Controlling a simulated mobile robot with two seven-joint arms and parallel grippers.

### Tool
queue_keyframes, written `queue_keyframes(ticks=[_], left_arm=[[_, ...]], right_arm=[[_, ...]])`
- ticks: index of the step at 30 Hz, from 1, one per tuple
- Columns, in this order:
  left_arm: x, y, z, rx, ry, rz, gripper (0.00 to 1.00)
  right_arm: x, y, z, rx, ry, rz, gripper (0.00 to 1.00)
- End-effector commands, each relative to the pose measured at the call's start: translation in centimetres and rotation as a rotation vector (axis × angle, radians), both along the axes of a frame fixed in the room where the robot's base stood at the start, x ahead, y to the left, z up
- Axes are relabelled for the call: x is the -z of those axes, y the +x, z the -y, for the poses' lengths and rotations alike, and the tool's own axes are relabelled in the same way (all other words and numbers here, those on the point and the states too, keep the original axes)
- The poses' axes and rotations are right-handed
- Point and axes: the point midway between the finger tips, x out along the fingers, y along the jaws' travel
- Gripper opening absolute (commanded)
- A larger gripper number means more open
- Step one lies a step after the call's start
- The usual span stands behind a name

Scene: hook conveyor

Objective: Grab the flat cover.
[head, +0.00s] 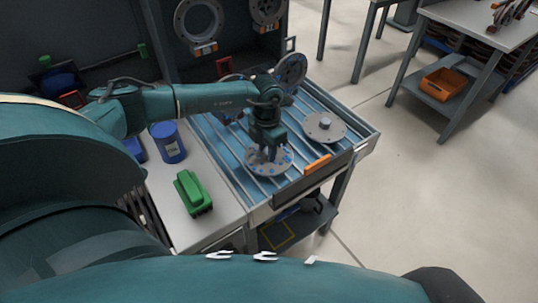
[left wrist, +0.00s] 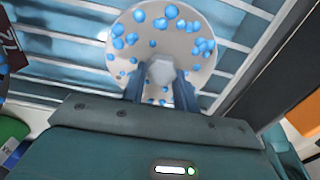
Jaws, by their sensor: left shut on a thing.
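The flat cover is a round grey disc with blue spots (head: 254,164) on the slatted blue conveyor bed, near its front edge. It also shows in the left wrist view (left wrist: 148,52), with a pale faceted knob in its middle. My left gripper (head: 268,154) points down over the disc. In the left wrist view its two fingers (left wrist: 159,84) are on either side of the knob, shut on it. I cannot tell whether the disc touches the slats. My right gripper is not in view.
A second grey disc with a raised hub (head: 324,128) lies to the right on the conveyor. An orange block (head: 317,164) is on the front rail. A green object (head: 192,191) and a blue can (head: 168,142) stand on the side bench at left.

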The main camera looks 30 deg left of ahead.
Motion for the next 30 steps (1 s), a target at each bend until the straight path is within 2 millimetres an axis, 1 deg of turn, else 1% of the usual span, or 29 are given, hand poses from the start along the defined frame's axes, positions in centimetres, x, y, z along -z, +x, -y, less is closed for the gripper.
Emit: queue_keyframes(ticks=[1,3,14,17,20,24,30], left_arm=[[0.0,0.0,0.0,0.0,0.0,0.0,0.05],[0.0,0.0,0.0,0.0,0.0,0.0,0.0],[-0.4,0.1,0.0,-0.001,-0.001,0.004,0.0],[-1.5,0.2,-0.1,-0.001,0.0,0.006,0.0],[-3.2,0.2,0.0,0.001,-0.001,0.008,0.0],[-6.1,0.2,0.0,0.0,-0.001,0.009,0.0],[-9.1,0.1,0.0,0.01,-0.001,0.005,0.0]], right_arm=[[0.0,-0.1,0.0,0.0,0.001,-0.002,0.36],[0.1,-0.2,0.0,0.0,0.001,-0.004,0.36],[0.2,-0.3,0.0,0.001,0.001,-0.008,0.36],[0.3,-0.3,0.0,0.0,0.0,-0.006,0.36],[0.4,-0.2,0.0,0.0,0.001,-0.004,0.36],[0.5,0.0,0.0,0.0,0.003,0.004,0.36],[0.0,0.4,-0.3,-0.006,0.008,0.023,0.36]])
